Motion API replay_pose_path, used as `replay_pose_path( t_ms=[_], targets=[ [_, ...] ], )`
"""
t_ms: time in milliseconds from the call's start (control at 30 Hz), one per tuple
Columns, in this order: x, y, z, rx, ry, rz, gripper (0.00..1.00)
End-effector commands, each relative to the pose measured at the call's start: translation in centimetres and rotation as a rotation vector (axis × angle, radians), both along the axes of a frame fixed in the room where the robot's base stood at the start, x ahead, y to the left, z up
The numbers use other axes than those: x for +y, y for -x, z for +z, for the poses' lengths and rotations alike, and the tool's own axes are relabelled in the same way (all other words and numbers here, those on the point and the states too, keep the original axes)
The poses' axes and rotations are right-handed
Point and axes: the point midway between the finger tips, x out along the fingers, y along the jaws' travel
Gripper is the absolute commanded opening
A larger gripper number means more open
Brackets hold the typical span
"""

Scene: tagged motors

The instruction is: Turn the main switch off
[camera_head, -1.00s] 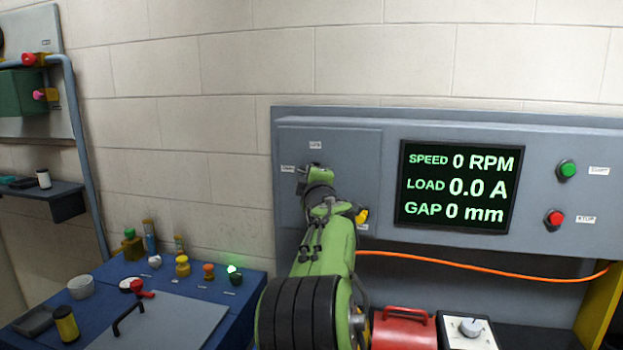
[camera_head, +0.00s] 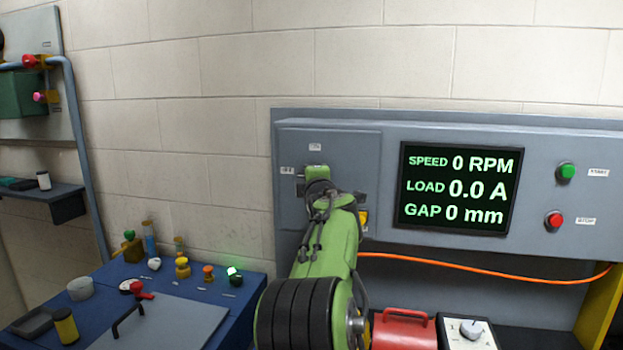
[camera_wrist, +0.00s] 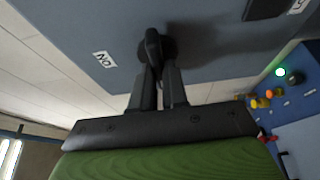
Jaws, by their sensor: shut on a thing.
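The main switch, a black handle (camera_wrist: 153,46) on a round dark base, sits on the grey panel in the wrist view. My gripper (camera_wrist: 157,72) is shut on the handle, one dark finger on each side. An ON label (camera_wrist: 105,59) is on the panel left of the switch. In the camera_head view my gripper (camera_head: 317,172) is at the panel's left part and hides the switch. The ON label (camera_head: 315,147) is above it and the OFF label (camera_head: 287,170) is at its left. I cannot tell exactly which label the handle points at.
The screen (camera_head: 458,187) reads 0 RPM, 0.0 A and 0 mm. A green button (camera_head: 566,172) and a red button (camera_head: 554,220) are farther right. An orange cable (camera_head: 470,266) runs below. A blue bench (camera_head: 240,300) with small items and a lit green lamp (camera_head: 233,270) is lower left.

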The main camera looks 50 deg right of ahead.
Motion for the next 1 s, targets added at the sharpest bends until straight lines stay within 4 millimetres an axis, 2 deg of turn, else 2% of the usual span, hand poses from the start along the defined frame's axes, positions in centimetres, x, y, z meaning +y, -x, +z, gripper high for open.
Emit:
replay_pose_path(
  t_ms=[33,67,200,467,567,1000],
  targets=[
    [0.0,-0.1,-0.2,0.005,-0.002,0.001,0.00],
    [0.0,-0.1,-0.2,0.005,-0.002,0.001,0.18],
    [0.0,0.0,-0.1,0.003,-0.001,0.001,0.39],
    [0.0,0.0,-0.1,0.001,-0.001,0.000,0.39],
    [0.7,0.7,0.0,-0.002,0.001,0.001,0.39],
    [8.8,8.9,-0.2,-0.005,-0.002,0.005,0.39]
  ],
)
